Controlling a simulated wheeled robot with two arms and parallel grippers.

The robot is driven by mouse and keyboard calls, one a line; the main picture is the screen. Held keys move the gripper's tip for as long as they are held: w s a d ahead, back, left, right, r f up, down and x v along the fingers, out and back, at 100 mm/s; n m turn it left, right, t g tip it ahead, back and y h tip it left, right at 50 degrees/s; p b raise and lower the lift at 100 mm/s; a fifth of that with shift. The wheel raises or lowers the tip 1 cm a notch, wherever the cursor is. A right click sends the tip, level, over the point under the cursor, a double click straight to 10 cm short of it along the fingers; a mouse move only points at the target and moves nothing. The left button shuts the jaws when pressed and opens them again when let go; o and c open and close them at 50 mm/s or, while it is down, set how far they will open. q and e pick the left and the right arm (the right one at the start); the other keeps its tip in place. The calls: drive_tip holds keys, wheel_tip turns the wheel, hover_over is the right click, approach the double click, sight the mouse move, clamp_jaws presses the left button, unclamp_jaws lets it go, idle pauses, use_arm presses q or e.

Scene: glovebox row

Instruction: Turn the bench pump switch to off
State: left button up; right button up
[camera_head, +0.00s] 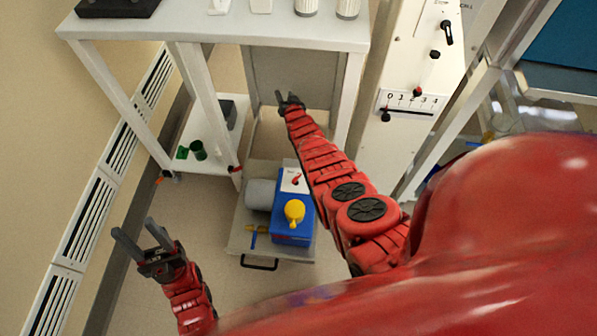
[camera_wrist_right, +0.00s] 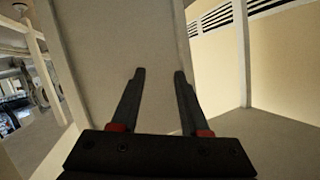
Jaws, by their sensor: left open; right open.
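A blue box unit (camera_head: 292,226) with a grey cylinder (camera_head: 260,194) beside it sits on a low grey platform; it looks like the pump. A small red lever (camera_head: 296,180) stands on the white plate (camera_head: 289,187) at its far end, and a yellow knob (camera_head: 294,212) is on its top. I cannot read the lever's setting. My right gripper (camera_head: 289,97) is open and empty, beyond the pump near the bench's grey panel; it also shows in the right wrist view (camera_wrist_right: 160,77). My left gripper (camera_head: 137,234) is open and empty, left of the pump over the floor.
A white bench (camera_head: 230,28) stands at the back, with a low shelf holding green cups (camera_head: 198,150). A white control panel (camera_head: 408,100) with sliders and a numbered scale is right of my right arm. Wall vents (camera_head: 85,215) line the left. Floor is clear around my left gripper.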

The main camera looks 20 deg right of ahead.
wheel_tip(320, 180, down, 3)
drive_tip(key=s+d+m+g, duration=0.2)
drive_tip(key=d+m+g, duration=0.1)
drive_tip(key=g, duration=0.2)
drive_tip(key=s+a+r+m+g+y, duration=0.1)
drive_tip(key=s+a+m+g, duration=0.15)
drive_tip(key=s+g, duration=0.45)
drive_tip(key=s+a+r+m+g+y, duration=0.15)
drive_tip(key=s+a, duration=0.25)
drive_tip(key=s, duration=0.7)
drive_tip(key=shift+g+h, duration=0.25)
drive_tip(key=shift+g, duration=0.1)
drive_tip(key=f+b, duration=0.1)
drive_tip(key=f, duration=0.4)
drive_tip(key=f+b, duration=0.1)
drive_tip(key=f, duration=0.4)
drive_tip(key=f+b, duration=0.2)
drive_tip(key=f, duration=0.3)
drive_tip(key=shift+s+a+f, duration=0.1)
drive_tip(key=shift+s+a, duration=0.05)
drive_tip(key=shift+s, duration=0.2)
drive_tip(key=shift+f+b, duration=0.4)
drive_tip(key=shift+f, duration=0.6)
clamp_jaws()
